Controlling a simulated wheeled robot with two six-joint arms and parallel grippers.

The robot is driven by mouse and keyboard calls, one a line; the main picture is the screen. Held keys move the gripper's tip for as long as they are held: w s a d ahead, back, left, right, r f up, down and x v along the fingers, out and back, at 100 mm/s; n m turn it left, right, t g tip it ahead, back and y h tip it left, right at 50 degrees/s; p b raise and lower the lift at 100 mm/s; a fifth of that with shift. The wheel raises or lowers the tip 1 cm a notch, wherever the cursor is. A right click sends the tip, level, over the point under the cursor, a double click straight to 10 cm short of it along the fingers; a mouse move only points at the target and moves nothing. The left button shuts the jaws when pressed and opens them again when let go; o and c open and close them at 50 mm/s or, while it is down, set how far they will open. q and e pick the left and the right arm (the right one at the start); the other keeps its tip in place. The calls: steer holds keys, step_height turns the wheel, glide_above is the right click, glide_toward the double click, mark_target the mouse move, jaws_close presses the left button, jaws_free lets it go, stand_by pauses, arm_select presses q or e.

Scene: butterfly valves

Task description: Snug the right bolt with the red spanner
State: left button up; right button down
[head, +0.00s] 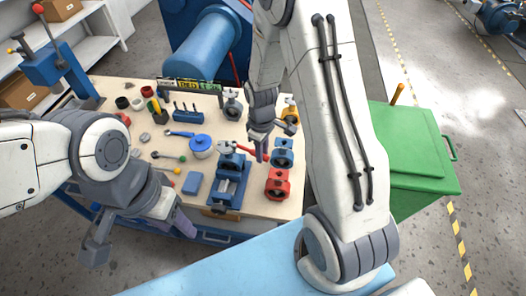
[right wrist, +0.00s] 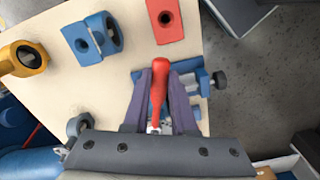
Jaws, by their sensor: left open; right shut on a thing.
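My right gripper (head: 261,157) is shut on the red spanner (right wrist: 159,84), above the table's middle. In the right wrist view, the red handle lies between the two purple-grey fingers, with a metal end toward the palm. In the head view a red length of the spanner (head: 245,149) shows left of the fingers, close to the grey valve part (head: 227,148) on the blue vise (head: 228,186). I cannot tell whether the spanner touches a bolt; the right bolt is not clear in either view. My left gripper (head: 136,240) is open and empty at the table's near left.
Blue (head: 282,158) and red (head: 277,184) valve bodies stand right of the vise. A blue pot (head: 201,146), a blue box (head: 193,182) and small tools lie left. A green cabinet (head: 415,150) stands beyond the table's right side.

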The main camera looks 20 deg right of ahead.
steer(key=shift+a, duration=0.1)
steer(key=a+m, duration=0.1)
steer(key=s+a+m, duration=0.1)
steer(key=m, duration=0.1)
steer(key=a+m, duration=0.1)
steer(key=shift+s+a+m, duration=0.4)
stand_by(0.8)
steer(key=shift+a, duration=0.1)
steer(key=shift+s+a+m+p, duration=0.1)
steer(key=shift+a+m+p, duration=0.25)
steer(key=shift+a+m, duration=1.7)
steer(key=shift+m, duration=0.35)
